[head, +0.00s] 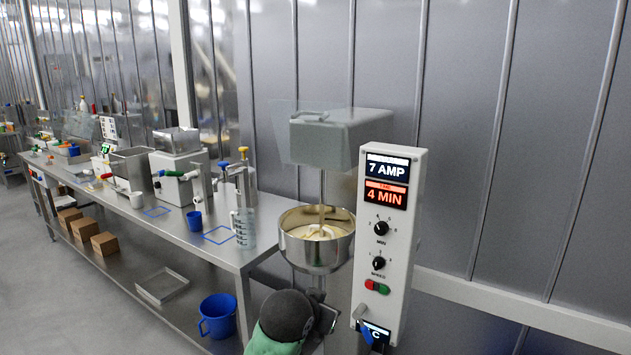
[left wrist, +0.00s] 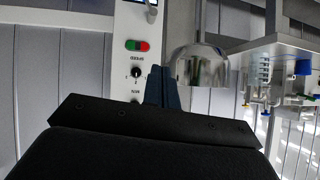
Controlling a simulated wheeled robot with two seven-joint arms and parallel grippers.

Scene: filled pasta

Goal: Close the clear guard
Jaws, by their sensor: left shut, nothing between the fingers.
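The clear guard (head: 288,133) is a see-through panel with a grey handle. It stands raised in front of the grey mixer head, above the steel bowl (head: 312,264), which holds pale dough around a shaft. The bowl's shiny outside also shows in the left wrist view (left wrist: 203,68). My left gripper (head: 328,317) is below the bowl, apart from the guard, and partly hidden by my own arm. In the left wrist view its dark fingers (left wrist: 160,75) are together and empty, beside the bowl in the picture. The guard is out of that view. My right gripper is not seen.
The white control panel (head: 404,235) with displays, knobs and red and green buttons stands just right of the bowl. A steel table (head: 230,262) on the left carries a measuring jug (head: 243,228) and other machines. A blue bucket (head: 217,316) is below. Metal wall panels stand behind.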

